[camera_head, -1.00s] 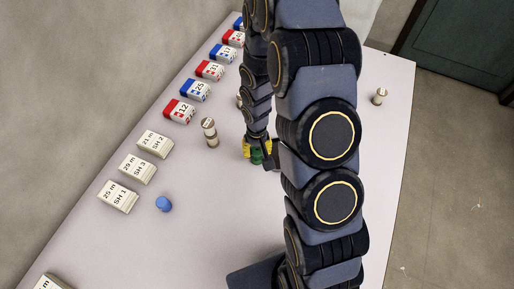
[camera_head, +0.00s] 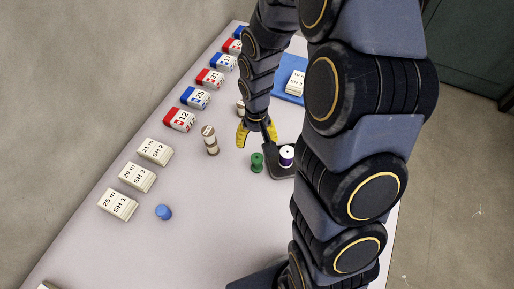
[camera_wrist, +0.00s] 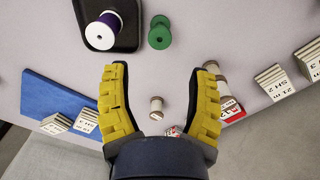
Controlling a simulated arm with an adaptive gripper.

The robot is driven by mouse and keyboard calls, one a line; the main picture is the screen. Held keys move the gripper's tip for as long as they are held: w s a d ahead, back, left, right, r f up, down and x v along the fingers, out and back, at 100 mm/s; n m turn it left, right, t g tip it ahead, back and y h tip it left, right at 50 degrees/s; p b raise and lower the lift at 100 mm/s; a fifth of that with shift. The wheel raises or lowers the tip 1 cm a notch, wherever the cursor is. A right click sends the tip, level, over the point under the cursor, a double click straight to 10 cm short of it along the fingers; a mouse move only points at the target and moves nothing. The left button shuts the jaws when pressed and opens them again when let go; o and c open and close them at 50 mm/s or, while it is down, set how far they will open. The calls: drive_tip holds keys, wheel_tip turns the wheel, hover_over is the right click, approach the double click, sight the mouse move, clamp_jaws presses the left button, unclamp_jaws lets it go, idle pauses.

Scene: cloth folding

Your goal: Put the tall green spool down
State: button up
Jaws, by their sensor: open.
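The tall green spool (camera_head: 257,162) stands upright on the table, just left of a dark tray (camera_head: 281,172). In the wrist view the green spool (camera_wrist: 160,33) shows from above, beside the tray (camera_wrist: 128,36) and apart from the fingers. My gripper (camera_head: 256,141) has yellow fingers spread wide and is empty, a little behind the spool in the head view. In the wrist view my gripper (camera_wrist: 160,68) shows both fingers apart, with nothing between the tips.
A white-topped purple spool (camera_head: 287,154) stands on the tray. A tan spool (camera_head: 211,141) and a blue spool (camera_head: 163,212) stand to the left. Labelled stacks (camera_head: 137,178) and red and blue boxes (camera_head: 196,98) line the left edge. A blue mat (camera_head: 290,88) lies behind.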

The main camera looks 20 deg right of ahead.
drive_tip(key=s+a+r+n+g, duration=0.1)
drive_tip(key=s+a+r, duration=0.1)
drive_tip(key=s+r, duration=0.6)
drive_tip(key=s+a+r+n, duration=0.1)
drive_tip(key=s+a+r, duration=0.1)
drive_tip(key=s+r, duration=0.7)
drive_tip(key=s, duration=0.3)
drive_tip(key=shift+g, duration=0.4)
drive_tip(key=shift+s+a+r, duration=0.1)
drive_tip(key=shift+s+r, duration=0.15)
drive_tip(key=shift+s, duration=0.25)
drive_tip(key=c, duration=0.4)
drive_tip(key=shift+c, duration=0.2)
